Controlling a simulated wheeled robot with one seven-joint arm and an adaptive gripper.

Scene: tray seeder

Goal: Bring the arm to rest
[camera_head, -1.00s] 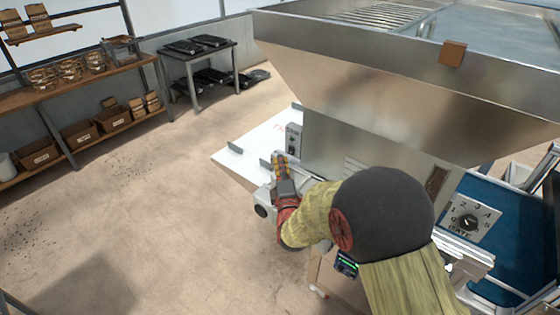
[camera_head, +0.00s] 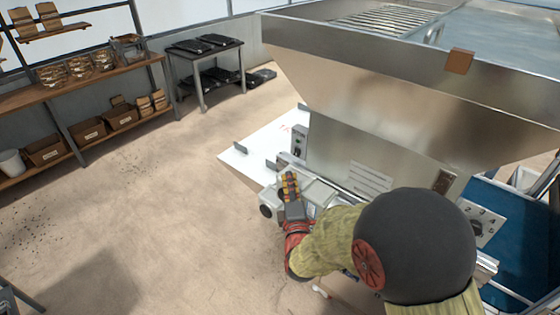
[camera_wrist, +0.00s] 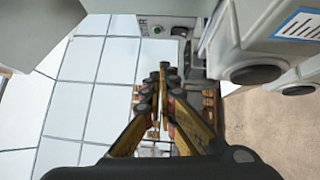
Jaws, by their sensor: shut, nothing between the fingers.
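My arm reaches up from the lower right in the head view, with its dark round joint in front of the machine. My gripper (camera_head: 290,180) is at the left side of the tray seeder (camera_head: 350,135), over a grey box-shaped part on its side. In the wrist view my gripper (camera_wrist: 167,78) is shut and empty, its yellow and black fingers together. Whether the fingers touch the machine cannot be told. My arm hides part of the dial panel (camera_head: 483,222) at the right.
A white table surface (camera_head: 258,152) lies just beyond my gripper. Two grey housings with dark round knobs (camera_wrist: 255,73) stand close on the right in the wrist view. Shelves (camera_head: 75,85) and a dark table (camera_head: 205,60) stand at the back left.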

